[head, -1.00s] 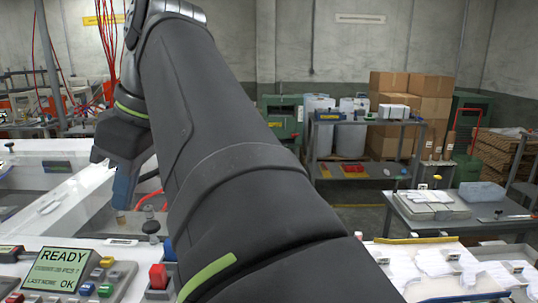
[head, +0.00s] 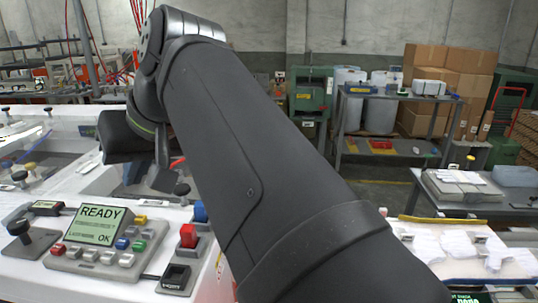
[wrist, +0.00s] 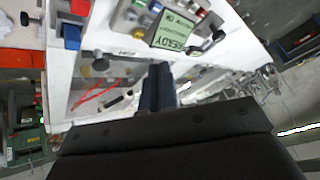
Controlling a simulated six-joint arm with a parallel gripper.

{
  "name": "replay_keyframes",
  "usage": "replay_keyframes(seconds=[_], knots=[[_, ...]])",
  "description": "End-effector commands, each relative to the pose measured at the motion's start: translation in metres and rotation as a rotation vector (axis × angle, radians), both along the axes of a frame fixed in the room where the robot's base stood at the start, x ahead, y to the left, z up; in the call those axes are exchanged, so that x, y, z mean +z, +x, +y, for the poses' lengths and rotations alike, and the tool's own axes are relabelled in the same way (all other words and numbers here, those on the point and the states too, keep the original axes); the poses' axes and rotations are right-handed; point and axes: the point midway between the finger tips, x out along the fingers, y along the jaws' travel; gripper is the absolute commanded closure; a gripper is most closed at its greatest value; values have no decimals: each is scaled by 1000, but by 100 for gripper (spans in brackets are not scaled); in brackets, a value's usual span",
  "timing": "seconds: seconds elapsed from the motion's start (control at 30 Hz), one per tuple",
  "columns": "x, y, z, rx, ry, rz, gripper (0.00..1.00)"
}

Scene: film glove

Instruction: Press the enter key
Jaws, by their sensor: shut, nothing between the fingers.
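A grey control panel (head: 75,262) with a lit green screen (head: 90,224) reading "READY" and "OK" sits on the white bench at lower left. It carries red, blue, green, yellow and pale keys; I cannot read which is the enter key. A black key block (head: 175,279) with a small unreadable label stands to its right. My gripper (head: 170,184) is above and behind the panel, apart from it. In the wrist view my gripper's dark fingers (wrist: 158,88) are together and empty, with the panel's screen (wrist: 174,32) beyond them, upside down.
A red switch (head: 188,236) and a blue knob (head: 200,212) stand right of the panel. A black joystick (head: 20,232) is at its left. My arm hides the middle.

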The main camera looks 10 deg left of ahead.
Motion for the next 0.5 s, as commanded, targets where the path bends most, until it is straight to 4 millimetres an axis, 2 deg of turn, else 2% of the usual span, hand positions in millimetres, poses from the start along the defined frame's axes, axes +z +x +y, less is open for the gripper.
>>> replay_keyframes(seconds=[0.2, 0.5], knots=[[-12, -4, 14, -239, 150, 99, 100], [-18, -5, 22, -375, 248, 170, 100]])
